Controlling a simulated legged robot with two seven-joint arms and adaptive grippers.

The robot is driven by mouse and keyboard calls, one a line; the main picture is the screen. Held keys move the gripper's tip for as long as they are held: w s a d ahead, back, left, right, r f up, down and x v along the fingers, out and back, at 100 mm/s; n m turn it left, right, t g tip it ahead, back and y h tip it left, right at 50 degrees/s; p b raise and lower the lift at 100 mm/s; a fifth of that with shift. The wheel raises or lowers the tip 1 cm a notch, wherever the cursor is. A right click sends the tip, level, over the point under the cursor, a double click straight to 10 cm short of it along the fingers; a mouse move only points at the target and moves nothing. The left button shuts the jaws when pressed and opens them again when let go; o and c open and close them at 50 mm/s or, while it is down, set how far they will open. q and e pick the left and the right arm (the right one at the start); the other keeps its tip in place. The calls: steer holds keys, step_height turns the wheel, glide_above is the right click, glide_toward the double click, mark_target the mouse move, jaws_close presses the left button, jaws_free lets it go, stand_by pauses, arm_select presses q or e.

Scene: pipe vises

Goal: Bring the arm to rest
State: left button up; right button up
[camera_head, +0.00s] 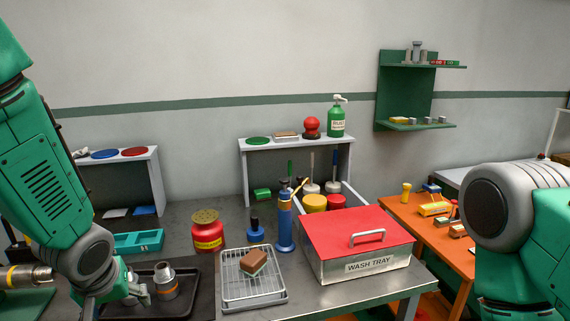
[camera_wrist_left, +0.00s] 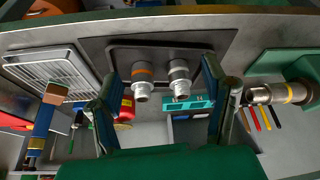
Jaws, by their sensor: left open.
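My left gripper (camera_head: 126,291) is low over the dark tray (camera_head: 188,306) at the lower left of the head view. In the left wrist view its two fingers (camera_wrist_left: 165,92) stand wide apart with nothing held between them. Two grey pipe fittings are on the tray beyond the fingers: one with an orange band (camera_wrist_left: 142,82) and a plain one (camera_wrist_left: 179,78). The banded fitting also shows in the head view (camera_head: 166,284), just right of the gripper. My left arm comes down from the upper left. My right arm shows only as links at the right edge; its gripper is out of frame.
A metal pipe with a yellow band (camera_head: 22,276) lies left of my left gripper.

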arm_select(q)
steer(key=s+f+m+g+h+b, duration=0.1)
steer(key=s+f+b, duration=0.3)
steer(key=s+f, duration=0.9)
steer(key=s+d+f+m+g+b, duration=0.1)
steer(key=s+f+m+g+b, duration=0.1)
steer(key=s+f, duration=1.1)
steer(key=shift+s+f+m+h+b, duration=0.3)
steer(key=shift+f+m+b, duration=0.8)
steer(key=shift+f, duration=1.45)
arm_select(e)
step_height(320, 180, down, 7)
steer(key=a, duration=0.1)
steer(key=shift+s+f, duration=0.15)
arm_select(q)
steer(key=shift+w+d+r, duration=0.1)
steer(key=shift+d, duration=0.3)
arm_select(e)
steer(key=shift+d+f, duration=0.1)
steer(key=shift+d, duration=0.2)
